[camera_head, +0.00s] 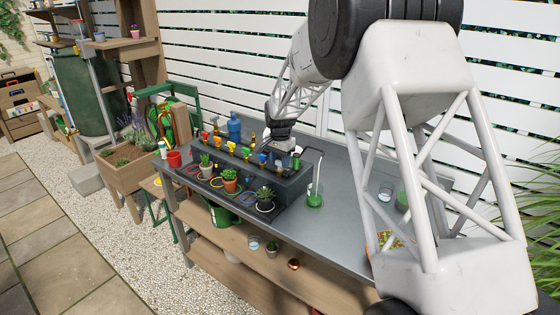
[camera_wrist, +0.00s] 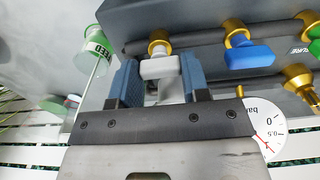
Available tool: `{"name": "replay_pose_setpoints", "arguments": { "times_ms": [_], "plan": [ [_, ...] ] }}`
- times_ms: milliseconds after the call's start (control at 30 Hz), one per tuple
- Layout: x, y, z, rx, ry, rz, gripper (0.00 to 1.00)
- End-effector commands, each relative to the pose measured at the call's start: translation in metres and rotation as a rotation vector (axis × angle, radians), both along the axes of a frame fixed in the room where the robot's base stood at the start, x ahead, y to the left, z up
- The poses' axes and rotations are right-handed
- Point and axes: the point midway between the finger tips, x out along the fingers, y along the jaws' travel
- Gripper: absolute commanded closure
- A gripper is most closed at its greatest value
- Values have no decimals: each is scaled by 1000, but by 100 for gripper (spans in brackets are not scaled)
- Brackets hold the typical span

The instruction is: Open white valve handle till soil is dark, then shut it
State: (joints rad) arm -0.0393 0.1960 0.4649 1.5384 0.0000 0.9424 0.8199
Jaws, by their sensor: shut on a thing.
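The white valve handle (camera_wrist: 160,67) sits below a brass fitting on the dark manifold (camera_wrist: 180,15) in the wrist view. My gripper (camera_wrist: 159,78) has its blue fingers on both sides of this handle and is shut on it. In the head view my gripper (camera_head: 286,147) is at the right end of the manifold, and the white handle is mostly hidden there. Below that end stands a dark pot with a spiky plant (camera_head: 265,196) and a white ring around its base. Its soil is too small to judge as dark or pale.
A blue handle (camera_wrist: 249,55) is close to the right of my fingers, with a gauge (camera_wrist: 263,130) below it. Other potted plants (camera_head: 230,179) stand along the manifold.

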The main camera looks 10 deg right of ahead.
Motion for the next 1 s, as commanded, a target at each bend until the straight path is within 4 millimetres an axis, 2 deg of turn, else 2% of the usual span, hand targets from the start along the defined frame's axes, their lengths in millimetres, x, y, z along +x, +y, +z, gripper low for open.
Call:
{"name": "replay_pose_setpoints", "arguments": {
  "times_ms": [467,500,633,667,1000],
  "plan": [
    [0,0,0,0,0,-21,81],
    [0,0,0,0,0,-21,54],
    [0,0,0,0,0,-20,35],
    [0,0,0,0,0,-20,32],
    [0,0,2,0,0,-20,32]
  ]
}}
